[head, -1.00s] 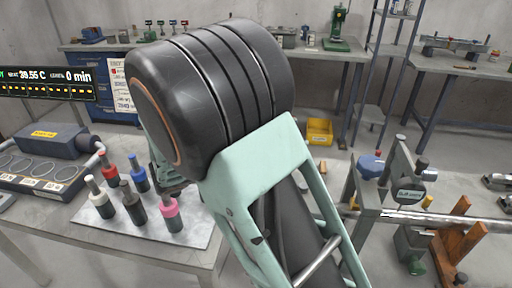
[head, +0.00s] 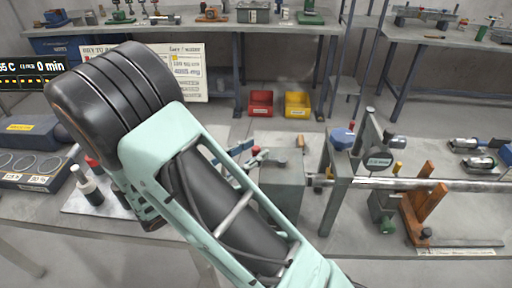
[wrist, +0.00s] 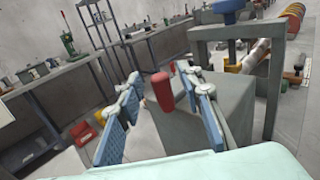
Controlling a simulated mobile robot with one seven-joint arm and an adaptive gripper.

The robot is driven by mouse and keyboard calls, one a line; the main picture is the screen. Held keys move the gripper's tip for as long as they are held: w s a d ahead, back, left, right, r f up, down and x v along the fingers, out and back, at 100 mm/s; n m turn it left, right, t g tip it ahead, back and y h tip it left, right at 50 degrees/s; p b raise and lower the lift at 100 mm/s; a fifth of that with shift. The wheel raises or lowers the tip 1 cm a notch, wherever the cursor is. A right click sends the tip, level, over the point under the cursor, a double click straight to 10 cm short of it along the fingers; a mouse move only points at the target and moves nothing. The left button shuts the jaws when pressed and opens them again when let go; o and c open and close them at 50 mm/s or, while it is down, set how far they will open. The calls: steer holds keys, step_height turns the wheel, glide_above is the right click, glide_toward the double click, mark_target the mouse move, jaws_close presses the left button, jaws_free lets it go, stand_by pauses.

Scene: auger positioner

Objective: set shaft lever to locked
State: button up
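A red handle (wrist: 161,88), which looks like the shaft lever's grip, stands upright in front of a grey block (wrist: 195,122) in the wrist view. My gripper (wrist: 160,77) is open, with one blue-padded finger on each side of the red handle and visible gaps between. In the head view, the red handle (head: 256,150) shows small near the grey block (head: 285,190), and my gripper (head: 254,157) is partly hidden behind my arm. The lever's base and any locked marking are hidden or too small to read.
Red (head: 260,103) and yellow (head: 297,104) bins lie behind.

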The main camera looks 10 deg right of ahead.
steer(key=shift+x, duration=0.8)
steer(key=shift+c, duration=0.6)
jaws_close()
